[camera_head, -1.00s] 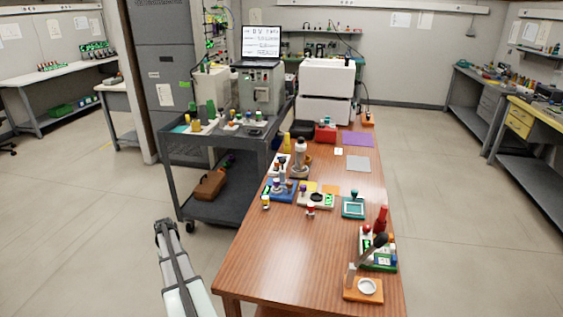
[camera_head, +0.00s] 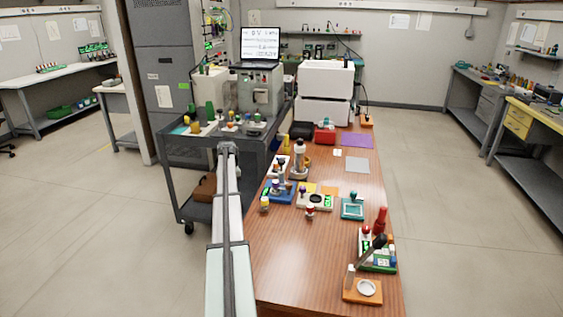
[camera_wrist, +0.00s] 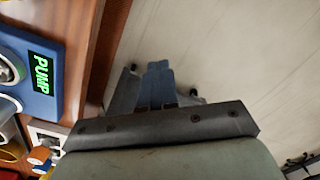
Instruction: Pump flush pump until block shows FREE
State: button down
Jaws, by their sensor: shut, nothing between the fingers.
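A blue block (camera_wrist: 40,100) with a green lit display reading PUMP (camera_wrist: 41,72) is at the left of the wrist view, near the table edge. A round part, cut off by the frame, sits beside the display. In the head view, a blue base with upright knobbed parts (camera_head: 277,195) stands at the table's left edge; it appears to be the same block. My gripper (camera_head: 228,147) is above the gap between cart and table, to the left of the blue base and apart from it. Its closed, empty fingers show in the wrist view (camera_wrist: 158,68). I cannot identify the pump handle surely.
The wooden table (camera_head: 275,265) holds several small devices, including a lever on an orange base (camera_head: 362,291) at the front. A dark cart (camera_head: 185,160) with bottles stands left. The table's front left is clear.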

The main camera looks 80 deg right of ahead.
jog(key=s+d+r+m, duration=0.1)
jog(key=s+d+r, duration=0.9)
notch_tip(320, 180, up, 9)
jog(key=m+h, duration=0.1)
send_over(282, 161)
jog(key=shift+s+a+r, duration=0.1)
jog(key=shift+s+a, duration=0.1)
jog(key=shift+a, duration=0.05)
jog(key=shift+w+d+f, duration=0.1)
jog(key=shift+d+f, duration=0.05)
jog(key=shift+f, duration=1.6)
jog(key=shift+w+d+f, duration=0.1)
jog(key=shift+d+f, duration=0.05)
jog(key=shift+f, duration=1.6)
jog(key=shift+f, duration=0.15)
jog(key=shift+f, duration=1.65)
jog(key=shift+s+a+r, duration=0.3)
jog(key=shift+s+a, duration=0.05)
jog(key=shift+a, duration=0.4)
jog(key=shift+s+a+r, duration=0.25)
jog(key=shift+s+a, duration=0.1)
jog(key=shift+a, duration=0.35)
jog(key=shift+d, duration=0.1)
